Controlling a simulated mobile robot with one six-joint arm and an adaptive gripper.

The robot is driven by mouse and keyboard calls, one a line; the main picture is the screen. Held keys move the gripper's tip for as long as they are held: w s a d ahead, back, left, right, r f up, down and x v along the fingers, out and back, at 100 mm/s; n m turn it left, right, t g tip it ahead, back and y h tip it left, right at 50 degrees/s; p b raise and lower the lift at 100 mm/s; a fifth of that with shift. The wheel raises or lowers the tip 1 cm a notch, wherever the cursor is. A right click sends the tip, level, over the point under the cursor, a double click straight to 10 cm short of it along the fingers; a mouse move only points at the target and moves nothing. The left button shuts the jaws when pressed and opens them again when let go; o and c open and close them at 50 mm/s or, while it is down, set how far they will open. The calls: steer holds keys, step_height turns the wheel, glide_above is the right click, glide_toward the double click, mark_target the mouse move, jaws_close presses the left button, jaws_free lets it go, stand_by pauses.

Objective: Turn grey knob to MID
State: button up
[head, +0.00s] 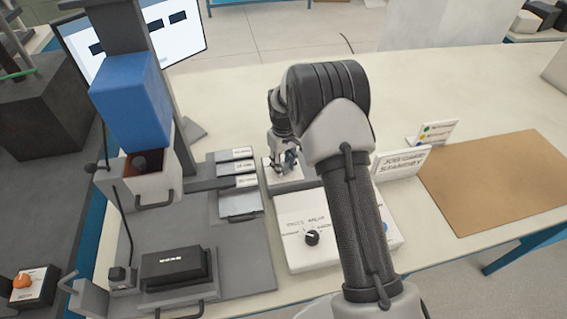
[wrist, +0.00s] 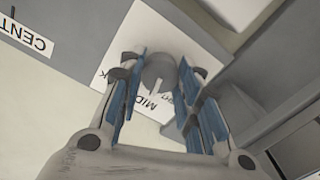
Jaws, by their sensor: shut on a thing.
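The grey knob (wrist: 158,70) sits on a white label plate (wrist: 112,64) in the wrist view. My gripper (wrist: 158,76) is shut on the knob, with blue-padded fingers on both sides of it. A pale pointer mark on the knob points down the picture, close to the printed word MID (wrist: 153,102). Other print on the plate is partly covered by the fingers. In the head view my gripper (head: 287,161) is low over a small white plate (head: 283,181), and the knob is hidden there.
A white panel (head: 290,250) with a black knob (head: 312,238) is in front of my gripper. Grey labelled blocks (head: 232,181) stand to the left. A standing sign (head: 401,164) and a brown mat (head: 500,182) are to the right.

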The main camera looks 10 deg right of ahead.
stand_by(0.4)
steer(key=o, duration=1.1)
steer(key=shift+r, duration=0.1)
step_height(320, 180, up, 12)
steer(key=shift+f, duration=0.1)
